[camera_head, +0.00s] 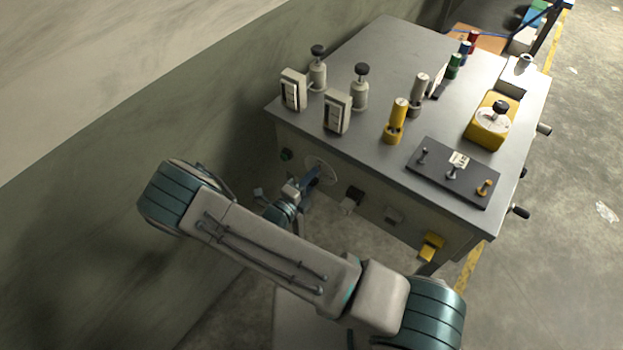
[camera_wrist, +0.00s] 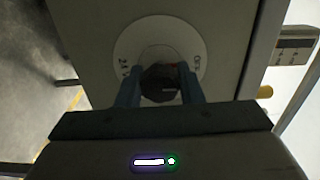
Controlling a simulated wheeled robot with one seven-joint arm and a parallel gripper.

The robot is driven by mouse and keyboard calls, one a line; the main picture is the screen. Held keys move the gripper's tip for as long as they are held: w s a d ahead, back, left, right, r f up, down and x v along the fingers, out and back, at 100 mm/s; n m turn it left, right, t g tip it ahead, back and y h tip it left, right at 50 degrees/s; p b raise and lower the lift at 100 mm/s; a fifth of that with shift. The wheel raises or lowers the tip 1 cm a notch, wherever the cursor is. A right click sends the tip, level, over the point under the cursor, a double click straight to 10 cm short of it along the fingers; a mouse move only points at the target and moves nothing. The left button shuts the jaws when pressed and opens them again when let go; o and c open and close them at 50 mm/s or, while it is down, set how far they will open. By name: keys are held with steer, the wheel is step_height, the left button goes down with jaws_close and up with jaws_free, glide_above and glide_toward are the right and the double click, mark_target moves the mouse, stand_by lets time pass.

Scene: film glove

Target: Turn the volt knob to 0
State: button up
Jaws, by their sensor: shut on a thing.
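The volt knob (camera_wrist: 160,80) is a dark round knob on a pale round dial plate (camera_wrist: 128,47) with markings near its rim. In the wrist view my gripper (camera_wrist: 161,82) has one finger on each side of the knob and is shut on it. A small red mark shows on the knob, but I cannot read its setting. In the head view the dial plate (camera_head: 321,166) is on the front face of the grey cabinet (camera_head: 375,60). My gripper (camera_head: 312,178) reaches it there and hides the knob.
A black switch (camera_head: 353,197) and a yellow part (camera_head: 431,247) are on the same front face, right of the dial. Two meters (camera_head: 337,111), a yellow post (camera_head: 397,118) and a yellow box (camera_head: 489,126) stand on the cabinet top. A wall (camera_head: 180,120) is at the left.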

steer(key=o, duration=1)
steer(key=shift+c, duration=0.2)
steer(key=b+v, duration=0.2)
steer(key=v, duration=1.2)
